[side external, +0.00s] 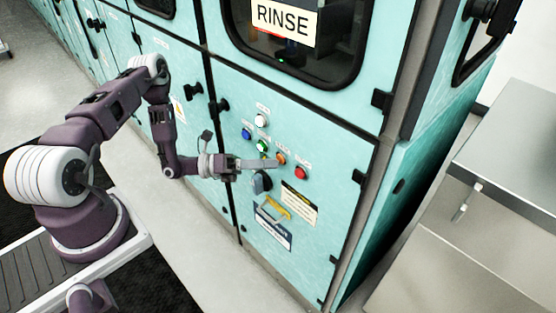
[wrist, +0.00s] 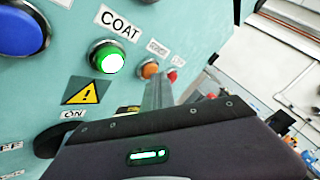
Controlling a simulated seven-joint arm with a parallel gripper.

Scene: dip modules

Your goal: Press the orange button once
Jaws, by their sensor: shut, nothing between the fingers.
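The orange button (side external: 281,157) is on the teal machine panel (side external: 330,160), between the green and red buttons. In the wrist view the orange button (wrist: 149,69) shows just above and left of the finger end. My gripper (side external: 276,163) is shut and empty, its fingers pointing at the panel with the tips at the orange button's lower left edge. In the wrist view my gripper (wrist: 159,86) reaches toward the panel just below the button. I cannot tell whether the tips touch the button.
The green button (wrist: 107,57), lit, red button (side external: 301,172), blue button (side external: 246,134) and white button (side external: 261,120) are close by. A dark knob (side external: 262,183) sticks out below the fingers. A yellow handle (side external: 277,208) is lower down. A metal table (side external: 510,150) stands at right.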

